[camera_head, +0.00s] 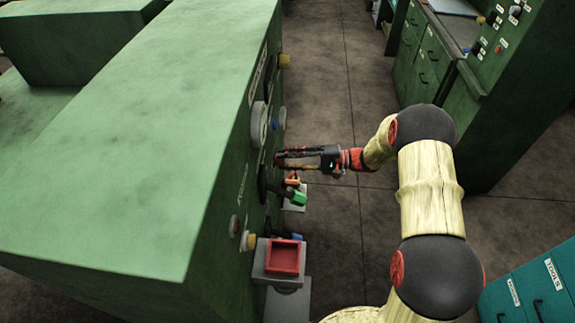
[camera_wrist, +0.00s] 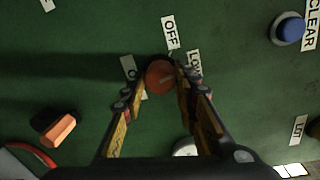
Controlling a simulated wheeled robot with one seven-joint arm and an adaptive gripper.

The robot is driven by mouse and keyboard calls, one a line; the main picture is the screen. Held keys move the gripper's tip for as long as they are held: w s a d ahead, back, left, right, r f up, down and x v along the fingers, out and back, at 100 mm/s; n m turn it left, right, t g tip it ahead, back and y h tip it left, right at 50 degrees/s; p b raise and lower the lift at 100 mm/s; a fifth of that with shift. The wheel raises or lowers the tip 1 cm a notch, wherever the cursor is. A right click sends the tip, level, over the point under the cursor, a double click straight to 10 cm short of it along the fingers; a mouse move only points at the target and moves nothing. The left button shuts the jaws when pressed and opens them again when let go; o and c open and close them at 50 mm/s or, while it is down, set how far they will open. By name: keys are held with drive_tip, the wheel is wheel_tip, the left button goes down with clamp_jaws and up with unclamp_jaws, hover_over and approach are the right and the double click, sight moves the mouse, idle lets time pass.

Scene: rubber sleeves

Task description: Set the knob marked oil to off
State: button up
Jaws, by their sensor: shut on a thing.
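In the wrist view a round orange-red knob (camera_wrist: 160,77) sits on the green panel (camera_wrist: 90,60). A white "OFF" label (camera_wrist: 170,32) stands just above it. A "LOW" label (camera_wrist: 195,62) is at its upper right, partly behind a finger. Another label (camera_wrist: 128,66) to its left shows only an "O"; the rest is hidden. A short pale mark shows on the knob's face, pointing roughly right. My gripper (camera_wrist: 161,84) has its fingers on both sides of the knob, shut on it. In the head view my gripper (camera_head: 279,159) reaches left to the panel, and the knob is hidden.
An orange lever or knob (camera_wrist: 58,129) is at lower left, a blue button (camera_wrist: 288,28) at upper right. In the head view a green handle (camera_head: 299,199) and a red tray (camera_head: 284,256) stick out below my gripper. Open floor (camera_head: 335,90) lies right of the panel.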

drive_tip(key=n+t+b, duration=0.1)
drive_tip(key=n+b, duration=0.5)
drive_tip(key=b, duration=0.1)
drive_tip(key=shift+f+n+b, duration=0.1)
drive_tip(key=shift+n+b, duration=0.2)
drive_tip(key=shift+b, duration=0.1)
drive_tip(key=shift+s, duration=0.1)
drive_tip(key=o, duration=1.2)
drive_tip(key=shift+c, duration=0.2)
drive_tip(key=v, duration=1.2)
drive_tip(key=shift+r, duration=0.2)
